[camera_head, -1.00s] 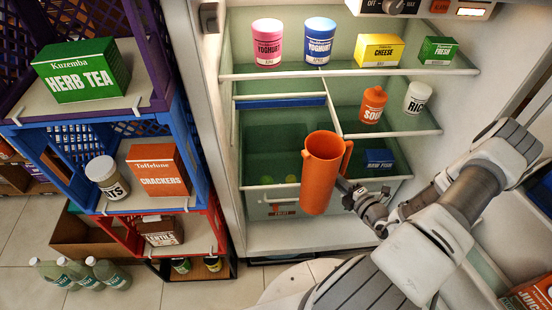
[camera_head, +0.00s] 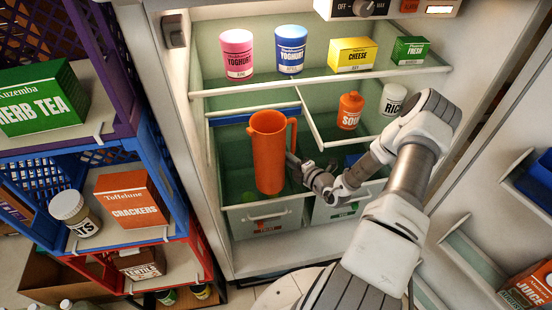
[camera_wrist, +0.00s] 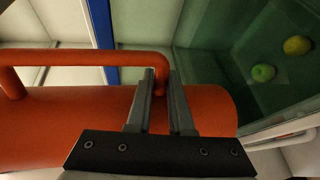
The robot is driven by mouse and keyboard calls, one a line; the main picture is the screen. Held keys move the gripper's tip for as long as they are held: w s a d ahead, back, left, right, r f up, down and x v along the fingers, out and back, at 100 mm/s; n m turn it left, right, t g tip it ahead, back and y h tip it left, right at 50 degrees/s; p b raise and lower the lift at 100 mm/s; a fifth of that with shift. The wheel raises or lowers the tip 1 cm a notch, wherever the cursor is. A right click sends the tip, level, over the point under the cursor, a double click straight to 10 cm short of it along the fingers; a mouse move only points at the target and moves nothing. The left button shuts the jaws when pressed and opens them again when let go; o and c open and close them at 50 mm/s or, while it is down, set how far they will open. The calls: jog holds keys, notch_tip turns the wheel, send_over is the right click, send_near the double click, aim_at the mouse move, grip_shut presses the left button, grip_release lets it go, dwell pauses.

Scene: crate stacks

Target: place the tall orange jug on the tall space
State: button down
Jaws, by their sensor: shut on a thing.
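The tall orange jug (camera_head: 268,155) is upright in my gripper (camera_head: 294,162), in front of the fridge's left middle part. My gripper is shut on the lower end of the jug's handle, on its right side. In the wrist view the jug (camera_wrist: 60,125) lies sideways across the picture, and my gripper's fingers (camera_wrist: 161,82) straddle the handle. Behind the jug is a tall open bay with a blue strip (camera_head: 232,119) at its back, left of a half-width shelf (camera_head: 335,143). The jug hides part of this bay. I cannot tell how far it is inside.
The half shelf bears an orange bottle (camera_head: 350,110) and a white jar (camera_head: 393,99). The upper shelf (camera_head: 300,84) holds yoghurts, cheese and a green box. Below are two drawers; green and yellow fruit (camera_wrist: 263,72) lies in one. Crates stand left; the open fridge door is right.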

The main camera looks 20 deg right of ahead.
jog(key=w+a+f+b, duration=0.1)
jog(key=w+f+b, duration=0.1)
jog(key=w, duration=0.3)
jog(key=shift+w+a+f+b, duration=0.2)
jog(key=shift+f+b, duration=0.2)
jog(key=shift+f, duration=0.2)
jog(key=c, duration=0.8)
grip_release()
jog(key=shift+s+f, duration=0.1)
jog(key=shift+f, duration=0.1)
jog(key=p+v, duration=0.3)
jog(key=v, duration=0.9)
